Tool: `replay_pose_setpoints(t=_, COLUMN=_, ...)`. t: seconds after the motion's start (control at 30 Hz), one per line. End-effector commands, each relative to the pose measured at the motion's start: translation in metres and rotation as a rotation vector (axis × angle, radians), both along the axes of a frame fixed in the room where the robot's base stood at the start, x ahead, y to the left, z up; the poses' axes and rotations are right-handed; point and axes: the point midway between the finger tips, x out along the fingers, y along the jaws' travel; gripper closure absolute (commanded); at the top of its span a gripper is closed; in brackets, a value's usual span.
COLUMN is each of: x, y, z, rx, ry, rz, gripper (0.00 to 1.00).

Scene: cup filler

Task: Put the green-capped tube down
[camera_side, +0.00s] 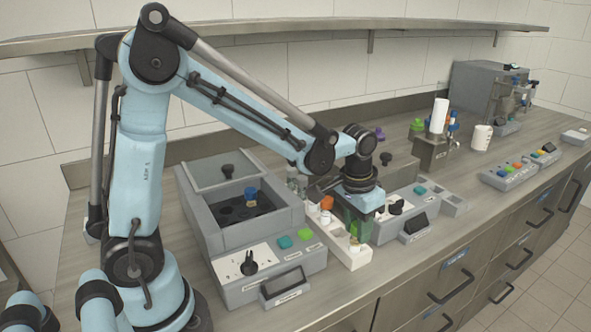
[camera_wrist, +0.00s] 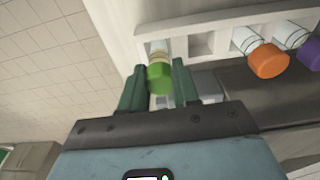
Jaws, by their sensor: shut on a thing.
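The green-capped tube (camera_wrist: 160,76) is between the two dark green fingers of my gripper (camera_wrist: 158,84) in the wrist view. Its cap faces the camera, and its body reaches toward an opening in the white rack (camera_wrist: 208,16). I cannot tell how deep it sits there or whether it touches the bottom. In the side view my gripper (camera_side: 354,224) is low over the front end of the white rack (camera_side: 350,258), shut on the tube. The fingers mostly hide the tube there.
An orange-capped tube (camera_wrist: 268,61) and a purple-capped tube (camera_wrist: 304,53) stand in the rack to the right in the wrist view. A grey machine with an open well (camera_side: 245,212) is left of the rack. Another grey unit (camera_side: 398,215) is close on the right.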

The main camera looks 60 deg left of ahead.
Motion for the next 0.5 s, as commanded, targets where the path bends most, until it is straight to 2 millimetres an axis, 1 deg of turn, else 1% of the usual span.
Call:
replay_pose_setpoints(t=0.3, x=0.0002, y=-0.0001, z=-0.0029, rx=0.000, ry=0.000, rz=0.000, gripper=0.99)
replay_pose_setpoints(t=0.33, x=0.0000, y=-0.0001, z=-0.0028, rx=0.000, ry=0.000, rz=0.000, gripper=0.67)
replay_pose_setpoints(t=0.47, x=0.0000, y=-0.0001, z=-0.0026, rx=0.000, ry=0.000, rz=0.000, gripper=0.47)
replay_pose_setpoints(t=0.5, x=0.0000, y=-0.0001, z=-0.0025, rx=0.000, ry=0.000, rz=0.000, gripper=0.44)
